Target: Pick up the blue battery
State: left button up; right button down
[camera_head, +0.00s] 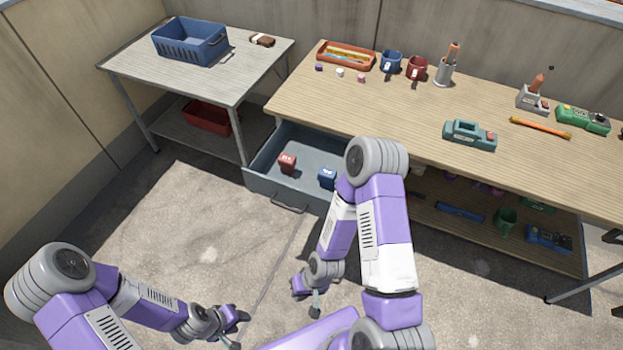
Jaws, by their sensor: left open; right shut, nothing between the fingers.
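The blue battery (327,178) sits in the open grey drawer (262,182) under the wooden workbench, towards the drawer's right side. My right arm passes close to it in the picture and hides part of the drawer's right end. A red battery (287,163) stands to its left in the same drawer. My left gripper (239,329) is open and empty, low over the floor in front of the drawer. My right gripper (308,302) is shut and empty, also in front of the drawer and apart from the battery.
The workbench (400,120) holds mugs, an orange tray (346,55), a grey-green device (470,135) and several tools. A metal table (140,65) with a blue basket (190,41) stands at left. A shelf below the workbench holds more items. Floor before the drawer is clear.

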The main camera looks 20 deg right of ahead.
aim_at(326, 177)
jog(key=z, duration=0.8)
